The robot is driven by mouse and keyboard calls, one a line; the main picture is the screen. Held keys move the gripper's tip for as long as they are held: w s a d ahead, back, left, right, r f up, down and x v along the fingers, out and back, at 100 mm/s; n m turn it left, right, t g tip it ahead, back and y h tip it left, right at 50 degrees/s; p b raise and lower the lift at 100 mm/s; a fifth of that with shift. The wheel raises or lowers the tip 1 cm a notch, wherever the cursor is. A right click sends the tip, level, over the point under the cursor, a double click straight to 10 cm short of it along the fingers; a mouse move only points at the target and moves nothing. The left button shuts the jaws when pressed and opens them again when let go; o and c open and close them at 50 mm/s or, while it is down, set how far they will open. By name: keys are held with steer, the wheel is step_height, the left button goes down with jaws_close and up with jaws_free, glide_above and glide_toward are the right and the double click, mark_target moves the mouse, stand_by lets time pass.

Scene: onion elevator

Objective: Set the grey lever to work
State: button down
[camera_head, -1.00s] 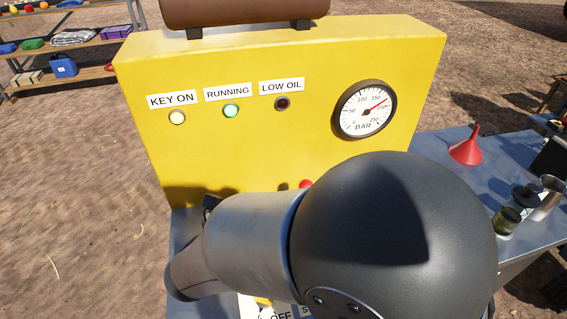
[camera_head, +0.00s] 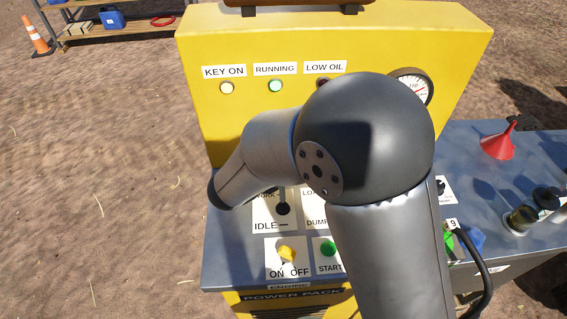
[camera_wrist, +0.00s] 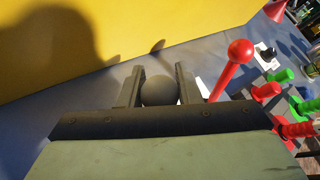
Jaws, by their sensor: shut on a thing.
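The grey lever has a round dark grey knob (camera_wrist: 160,90), which sits between the two fingers of my gripper (camera_wrist: 158,86) in the wrist view. The fingers are shut on it. In the head view a short part of the lever's shaft (camera_head: 282,196) rises from a dark slot on a white plate (camera_head: 262,214) marked WORK at the top and IDLE at the bottom. My arm hides the lever's top and my gripper there. I cannot tell how far the lever stands along its slot.
A red lever (camera_wrist: 231,76) stands close to the right of my gripper. Red and green handles (camera_wrist: 275,90) lie farther right. The yellow panel (camera_head: 235,125) rises behind, with KEY ON and RUNNING lamps lit. A red funnel (camera_head: 498,144) stands on the bench at right.

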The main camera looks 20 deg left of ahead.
steer(key=c, duration=1.1)
jaws_free()
steer(key=shift+w+a, duration=0.1)
steer(key=shift+o, duration=0.2)
steer(key=b+v, duration=0.1)
steer(key=v, duration=1.6)
steer(key=shift+s+b, duration=0.3)
steer(key=shift+b, duration=0.05)
